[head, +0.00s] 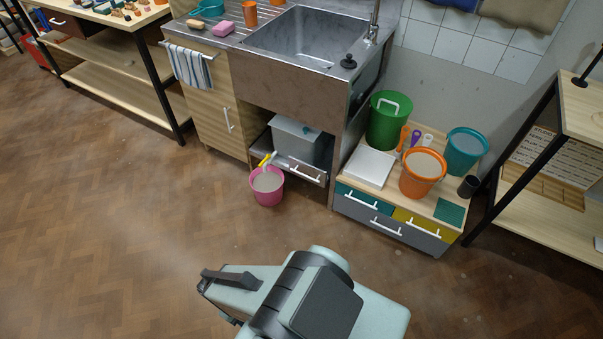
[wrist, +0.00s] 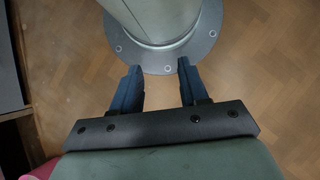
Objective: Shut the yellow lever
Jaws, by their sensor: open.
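The small yellow lever (head: 265,160) shows in the head view on the tap at the front of a grey tank (head: 297,140), under the sink counter. It sits just above the rim of a pink bucket (head: 267,187). It looks tilted, but it is too small to tell its exact position. My gripper (wrist: 159,68) shows in the wrist view with its two dark blue fingers spread wide and nothing between them. It is over the floor, facing my own round base, and apart from the lever. The lever does not show in the wrist view.
The sink cabinet (head: 208,95) stands left of the tank. A low drawer unit (head: 393,232) on the right bears a green bucket (head: 389,120), an orange bucket (head: 422,173) and a teal bucket (head: 465,150). The wooden floor (head: 130,220) in front is clear.

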